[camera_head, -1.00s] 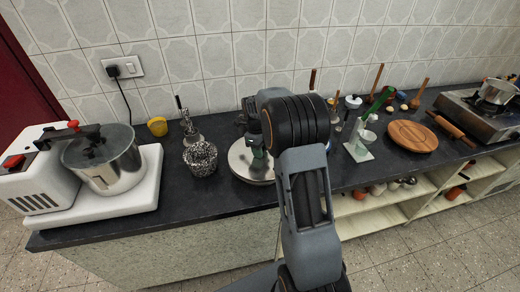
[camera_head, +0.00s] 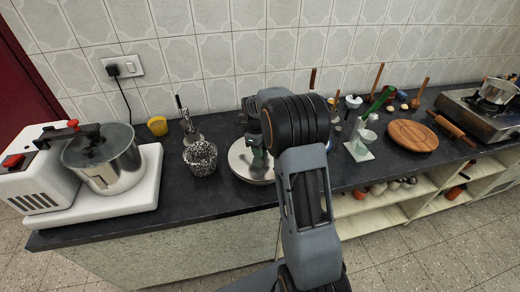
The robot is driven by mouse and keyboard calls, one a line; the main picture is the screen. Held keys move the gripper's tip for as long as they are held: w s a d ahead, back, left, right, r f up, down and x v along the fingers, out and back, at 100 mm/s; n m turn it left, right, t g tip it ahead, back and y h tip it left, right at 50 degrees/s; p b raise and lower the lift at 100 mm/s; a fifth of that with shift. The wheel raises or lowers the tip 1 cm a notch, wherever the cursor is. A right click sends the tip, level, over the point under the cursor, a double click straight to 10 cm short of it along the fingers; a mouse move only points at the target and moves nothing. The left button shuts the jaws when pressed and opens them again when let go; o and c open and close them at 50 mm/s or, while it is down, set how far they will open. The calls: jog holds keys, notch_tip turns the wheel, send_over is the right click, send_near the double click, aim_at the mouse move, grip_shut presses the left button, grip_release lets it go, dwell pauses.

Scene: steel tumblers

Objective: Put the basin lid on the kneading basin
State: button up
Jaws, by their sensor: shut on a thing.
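A round, shiny steel piece that looks like the basin lid (camera_head: 239,163) is at the middle of the counter, in front of my forearm. My gripper (camera_head: 258,158) points down at its middle and is shut on it, though the fingertips and the part they hold are mostly hidden. The lid looks about level. The kneading basin is not clearly seen apart from it; I cannot tell whether it is directly under the lid.
A large pot on a white machine (camera_head: 105,165) is at the far left. A white stand (camera_head: 359,151) and a round wooden board (camera_head: 413,136) are to the right. The counter's front edge is near.

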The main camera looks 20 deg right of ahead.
jog(key=shift+f+b, duration=0.4)
jog(key=shift+f, duration=0.25)
jog(key=o, duration=1.1)
jog(key=shift+c, duration=0.2)
notch_tip(320, 180, up, 14)
jog(key=w+a, duration=0.1)
jog(key=shift+w, duration=0.2)
